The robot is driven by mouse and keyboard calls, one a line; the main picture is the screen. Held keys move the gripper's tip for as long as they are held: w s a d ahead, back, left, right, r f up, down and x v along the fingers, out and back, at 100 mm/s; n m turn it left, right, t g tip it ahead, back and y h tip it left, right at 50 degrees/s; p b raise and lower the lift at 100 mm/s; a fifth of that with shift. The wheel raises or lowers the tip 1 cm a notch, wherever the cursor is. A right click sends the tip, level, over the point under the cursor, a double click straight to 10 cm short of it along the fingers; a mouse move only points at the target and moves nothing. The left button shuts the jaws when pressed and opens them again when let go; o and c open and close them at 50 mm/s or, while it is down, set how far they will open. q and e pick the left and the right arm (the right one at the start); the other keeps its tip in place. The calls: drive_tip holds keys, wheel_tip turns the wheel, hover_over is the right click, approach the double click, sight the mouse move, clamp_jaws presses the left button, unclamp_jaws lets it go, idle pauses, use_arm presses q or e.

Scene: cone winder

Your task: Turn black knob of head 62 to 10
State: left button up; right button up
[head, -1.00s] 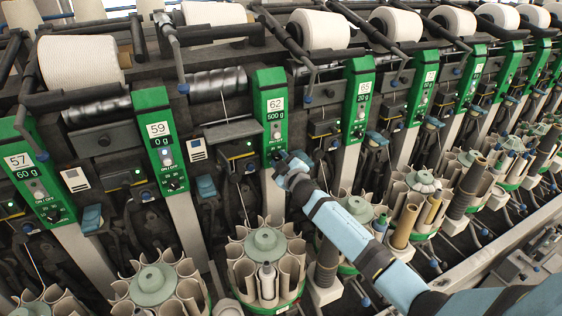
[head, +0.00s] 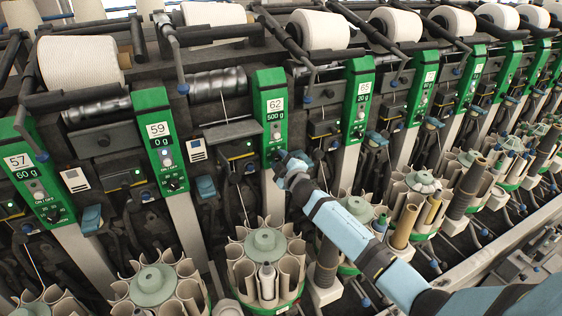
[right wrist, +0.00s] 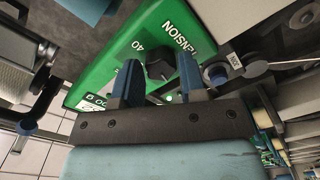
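Head 62 is a green panel (head: 270,105) near the middle of the head view, with its display reading 500 g. Its black knob (right wrist: 160,66) shows in the right wrist view, on the green face beside the word TENSION and the number 40. My right gripper (right wrist: 160,82) has its two blue fingers apart, one on each side of the knob, with gaps visible between fingers and knob. In the head view my right gripper (head: 287,160) is at the lower end of the panel and hides the knob. My left gripper is in neither view.
Neighbouring green panels, head 59 (head: 160,140) and head 65 (head: 357,100), stand to either side. Round holders with cones (head: 265,240) sit below. White yarn packages (head: 320,30) and black arms line the top. In the wrist view a round button (right wrist: 216,75) lies right of the knob.

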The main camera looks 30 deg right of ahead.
drive_tip(key=shift+o, duration=1.4)
drive_tip(key=s+b, duration=0.1)
drive_tip(key=s, duration=1.2)
drive_tip(key=shift+s+a, duration=0.4)
